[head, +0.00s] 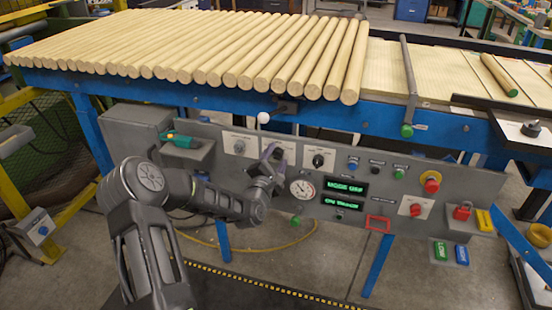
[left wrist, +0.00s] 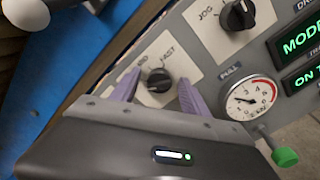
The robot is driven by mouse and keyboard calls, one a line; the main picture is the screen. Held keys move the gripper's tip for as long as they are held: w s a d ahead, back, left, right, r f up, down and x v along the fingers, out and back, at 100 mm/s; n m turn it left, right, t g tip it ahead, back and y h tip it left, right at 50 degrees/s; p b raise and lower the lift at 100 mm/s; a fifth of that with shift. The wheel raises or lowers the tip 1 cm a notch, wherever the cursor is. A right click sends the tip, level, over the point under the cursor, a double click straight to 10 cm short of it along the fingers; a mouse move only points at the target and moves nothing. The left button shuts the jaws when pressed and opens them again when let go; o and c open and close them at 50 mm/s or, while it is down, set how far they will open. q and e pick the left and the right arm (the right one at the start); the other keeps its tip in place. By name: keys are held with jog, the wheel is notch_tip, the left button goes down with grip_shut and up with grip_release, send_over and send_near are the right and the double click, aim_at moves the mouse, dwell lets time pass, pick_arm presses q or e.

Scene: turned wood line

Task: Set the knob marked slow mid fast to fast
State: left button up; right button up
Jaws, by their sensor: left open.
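The black speed knob (left wrist: 159,82) sits on a white plate (head: 287,147) on the grey control panel. In the left wrist view the word FAST and part of MID show above it; SLOW is hidden. I cannot tell for sure which mark the knob points to. My left gripper (head: 273,155) is at the panel in front of this plate and hides the knob in the head view. In the left wrist view its two purple fingers (left wrist: 157,88) are open, one on each side of the knob, with gaps visible. My right gripper is not in view.
Right of the knob are the JOG knob (head: 318,160), a round gauge (head: 302,188) and green displays (head: 345,188). Another knob plate (head: 240,146) is on the left. Wooden rods (head: 200,50) lie above the panel, and a white ball (head: 263,118) sits by the rail.

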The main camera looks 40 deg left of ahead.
pick_arm(q)
grip_shut()
dwell(0.5)
